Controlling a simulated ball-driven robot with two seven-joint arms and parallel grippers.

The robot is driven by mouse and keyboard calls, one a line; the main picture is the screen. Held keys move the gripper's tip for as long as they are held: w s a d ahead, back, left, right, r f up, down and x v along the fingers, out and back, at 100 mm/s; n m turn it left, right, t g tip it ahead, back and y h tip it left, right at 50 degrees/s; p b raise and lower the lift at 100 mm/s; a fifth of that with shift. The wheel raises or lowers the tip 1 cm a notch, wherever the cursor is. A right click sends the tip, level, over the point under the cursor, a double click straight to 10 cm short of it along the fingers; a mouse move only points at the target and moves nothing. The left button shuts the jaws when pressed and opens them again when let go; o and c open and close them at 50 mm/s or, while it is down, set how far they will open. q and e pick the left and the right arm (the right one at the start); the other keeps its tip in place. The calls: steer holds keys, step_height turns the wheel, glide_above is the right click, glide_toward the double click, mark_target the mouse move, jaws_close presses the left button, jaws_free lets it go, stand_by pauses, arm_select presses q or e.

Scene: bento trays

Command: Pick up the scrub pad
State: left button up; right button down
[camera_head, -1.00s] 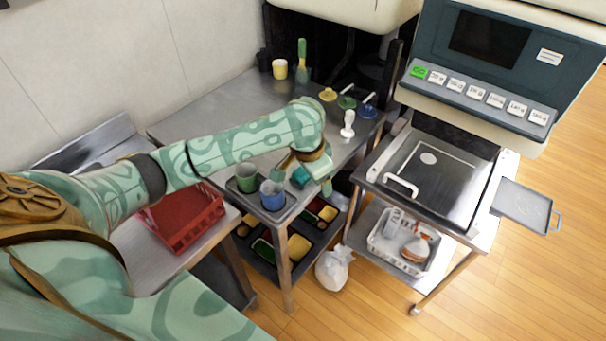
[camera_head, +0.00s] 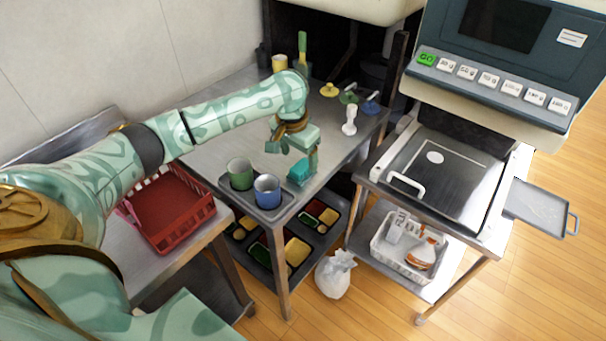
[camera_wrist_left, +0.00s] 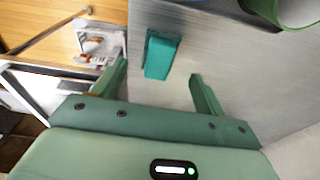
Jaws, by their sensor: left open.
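The scrub pad (camera_head: 299,171) is a small teal block on the steel table, near its front edge and right of the two mugs. In the left wrist view the scrub pad (camera_wrist_left: 160,54) lies ahead of the fingers, and its near end lines up with the gap between them. My left gripper (camera_head: 299,154) is over the table just above the pad, pointing down. In the left wrist view the gripper (camera_wrist_left: 160,84) has its fingers spread with nothing between them. My right gripper is not in view.
A green mug (camera_head: 240,175) and a blue mug (camera_head: 267,191) stand on a dark tray left of the pad. A white-handled item (camera_head: 349,122) stands behind right. A red crate (camera_head: 170,212) is at left. The table's front edge is close to the pad.

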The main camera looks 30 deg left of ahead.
mark_target(301, 165)
arm_select(q)
steer(key=f+b, duration=0.2)
steer(key=w+f+b, duration=0.1)
steer(key=f, duration=0.2)
steer(key=shift+d+f+b, duration=0.15)
steer(key=shift+b, duration=0.2)
steer(key=shift+r, duration=0.2)
steer(key=shift+c, duration=0.6)
steer(key=c, duration=1)
steer(key=shift+o, duration=0.2)
steer(key=shift+r, duration=0.15)
